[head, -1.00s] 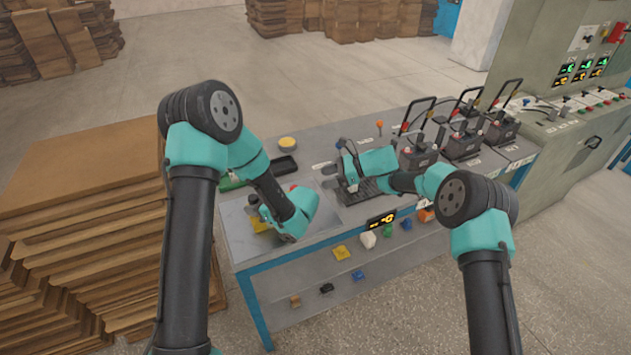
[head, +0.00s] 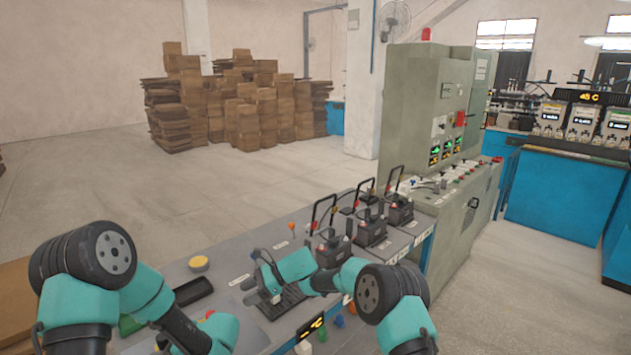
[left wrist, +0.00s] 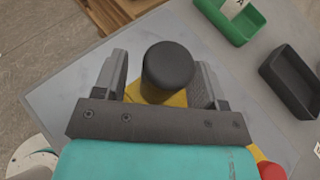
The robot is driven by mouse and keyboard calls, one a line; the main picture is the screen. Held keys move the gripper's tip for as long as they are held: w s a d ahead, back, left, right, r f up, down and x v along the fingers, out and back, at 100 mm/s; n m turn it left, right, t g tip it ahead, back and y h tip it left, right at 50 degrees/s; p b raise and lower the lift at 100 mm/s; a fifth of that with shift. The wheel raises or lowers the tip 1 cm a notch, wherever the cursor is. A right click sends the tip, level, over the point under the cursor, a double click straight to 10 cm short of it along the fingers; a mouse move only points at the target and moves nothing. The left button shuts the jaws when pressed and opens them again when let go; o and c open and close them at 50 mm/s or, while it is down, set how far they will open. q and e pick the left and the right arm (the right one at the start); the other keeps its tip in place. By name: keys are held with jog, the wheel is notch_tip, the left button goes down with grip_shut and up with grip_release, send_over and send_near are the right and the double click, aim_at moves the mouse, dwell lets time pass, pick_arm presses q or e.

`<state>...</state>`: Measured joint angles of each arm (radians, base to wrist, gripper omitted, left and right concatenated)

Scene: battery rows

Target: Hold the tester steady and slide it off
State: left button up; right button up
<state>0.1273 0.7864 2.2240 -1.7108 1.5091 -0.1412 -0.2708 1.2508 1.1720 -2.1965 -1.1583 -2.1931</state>
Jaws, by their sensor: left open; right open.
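In the left wrist view a black round-topped post (left wrist: 168,70) stands over a yellow base (left wrist: 152,98). My left gripper (left wrist: 160,65) is open, with a finger on each side of the post. A gap shows at the left finger; contact at the right one is unclear. In the head view my right gripper (head: 262,270) is open at a dark ribbed plate (head: 290,298) on the bench; whether anything is between its fingers is unclear. A small display with yellow digits (head: 312,326) sits at the bench's front edge. I cannot tell which thing is the tester.
Black units with upright handles (head: 370,230) stand in a row along the bench's right part. A black tray (head: 193,291) and a yellow round thing (head: 199,263) lie left of my right gripper. A green tray (left wrist: 232,18) shows in the left wrist view. A grey-green cabinet (head: 420,110) stands beyond.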

pick_arm(q)
jog(key=v, duration=1.2)
